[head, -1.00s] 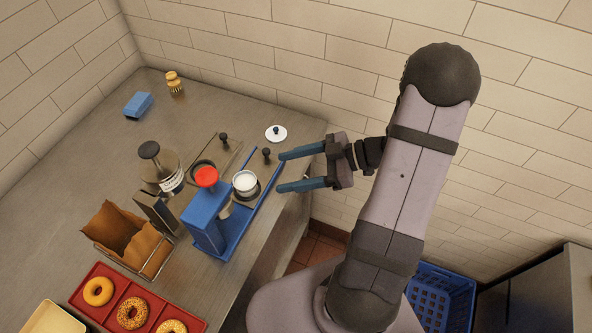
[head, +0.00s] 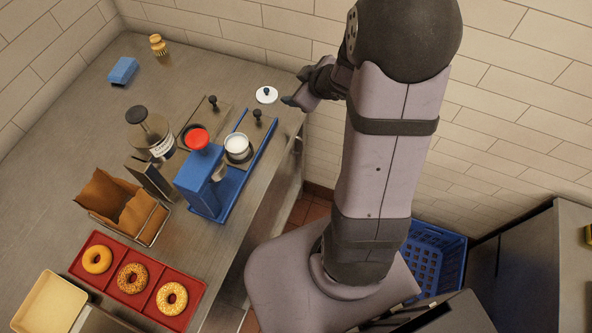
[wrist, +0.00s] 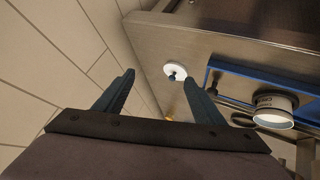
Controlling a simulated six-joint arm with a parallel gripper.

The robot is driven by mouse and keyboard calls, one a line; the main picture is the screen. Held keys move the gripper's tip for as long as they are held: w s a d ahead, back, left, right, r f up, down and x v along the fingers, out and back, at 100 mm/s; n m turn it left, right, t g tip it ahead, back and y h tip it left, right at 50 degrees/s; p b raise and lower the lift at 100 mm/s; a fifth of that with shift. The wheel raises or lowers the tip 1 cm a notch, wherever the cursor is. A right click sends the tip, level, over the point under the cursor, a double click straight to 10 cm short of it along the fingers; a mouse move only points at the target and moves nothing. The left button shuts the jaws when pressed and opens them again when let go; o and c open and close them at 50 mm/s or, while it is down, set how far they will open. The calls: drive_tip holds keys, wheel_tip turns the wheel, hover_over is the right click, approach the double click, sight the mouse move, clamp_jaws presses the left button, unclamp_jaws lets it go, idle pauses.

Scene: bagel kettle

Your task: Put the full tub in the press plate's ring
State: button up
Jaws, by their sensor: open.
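The full tub (head: 237,143), white-topped, stands on the metal plate in front of the blue press (head: 203,181) with the red knob (head: 197,139). A dark ring (head: 238,160) shows around the tub's base; I cannot tell whether the tub is fully seated in it. The tub also shows at the right of the wrist view (wrist: 274,104). My gripper (head: 290,101) is open and empty, behind and to the right of the tub, beside the white lid (head: 266,95) near the counter's edge. In the wrist view, its fingers (wrist: 158,80) are spread with nothing between them.
A glass jar with a black knob (head: 150,135) and a paper-bag holder (head: 122,208) stand left of the press. A red tray (head: 83,270) holds bagels in front. A blue sponge (head: 123,70) lies at the back. The tiled wall is close behind my arm.

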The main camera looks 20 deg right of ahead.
drive_tip(key=s+a+m+g, duration=0.3)
drive_tip(key=s+a+g, duration=0.1)
drive_tip(key=s, duration=0.7)
drive_tip(key=s+a+f+m+g, duration=0.1)
drive_tip(key=s+a+m+g, duration=0.3)
drive_tip(key=s, duration=0.7)
drive_tip(key=a+g, duration=0.1)
drive_tip(key=a, duration=0.1)
drive_tip(key=shift+s+a+f+h, duration=0.15)
drive_tip(key=shift+s+a+h, duration=0.15)
drive_tip(key=shift+h, duration=0.1)
